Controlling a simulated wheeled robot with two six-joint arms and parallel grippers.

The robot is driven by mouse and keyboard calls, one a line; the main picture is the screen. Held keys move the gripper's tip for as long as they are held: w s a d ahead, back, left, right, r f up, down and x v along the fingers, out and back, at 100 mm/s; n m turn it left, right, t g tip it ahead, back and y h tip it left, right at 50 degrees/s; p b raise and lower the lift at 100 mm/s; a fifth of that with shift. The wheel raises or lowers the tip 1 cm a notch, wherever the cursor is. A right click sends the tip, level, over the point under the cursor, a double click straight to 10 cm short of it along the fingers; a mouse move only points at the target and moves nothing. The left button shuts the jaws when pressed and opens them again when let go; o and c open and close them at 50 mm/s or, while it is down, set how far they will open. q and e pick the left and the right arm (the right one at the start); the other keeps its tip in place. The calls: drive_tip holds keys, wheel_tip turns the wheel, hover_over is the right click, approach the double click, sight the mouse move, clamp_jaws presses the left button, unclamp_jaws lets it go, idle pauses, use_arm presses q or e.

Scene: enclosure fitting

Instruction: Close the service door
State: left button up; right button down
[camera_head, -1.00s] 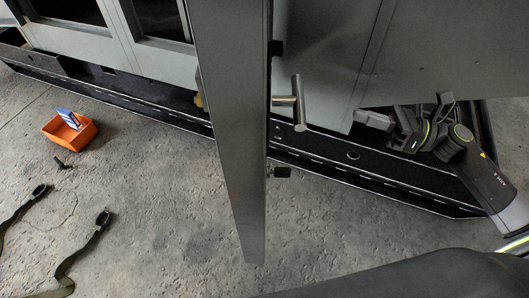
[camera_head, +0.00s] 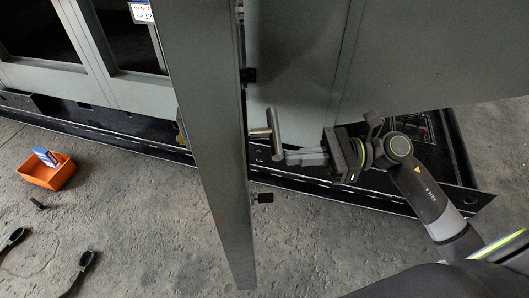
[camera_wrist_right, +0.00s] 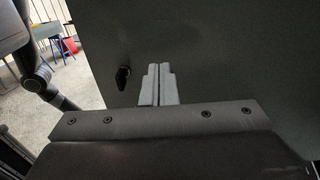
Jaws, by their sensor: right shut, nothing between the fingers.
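The service door (camera_head: 205,140) is a grey panel that stands swung out from the cabinet, seen nearly edge-on in the head view. A metal bar handle (camera_head: 275,135) sticks out from its right side, with a small black knob (camera_head: 264,198) lower down. My right gripper (camera_head: 290,158) is shut and empty, its fingertips close beside the handle's lower end; I cannot tell whether they touch. In the right wrist view the closed fingers (camera_wrist_right: 158,84) point at a grey panel face (camera_wrist_right: 215,60) with a black knob (camera_wrist_right: 122,77) to their left. My left gripper is out of view.
The grey cabinet (camera_head: 300,55) stands behind on a black base frame (camera_head: 120,128). An orange bin (camera_head: 45,176) with blue-and-white items sits on the concrete floor at left, near dark straps (camera_head: 84,260). The floor below the door is clear.

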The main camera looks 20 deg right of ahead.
drive_tip(key=p+x, duration=0.3)
drive_tip(key=x, duration=0.4)
drive_tip(key=shift+p, duration=0.35)
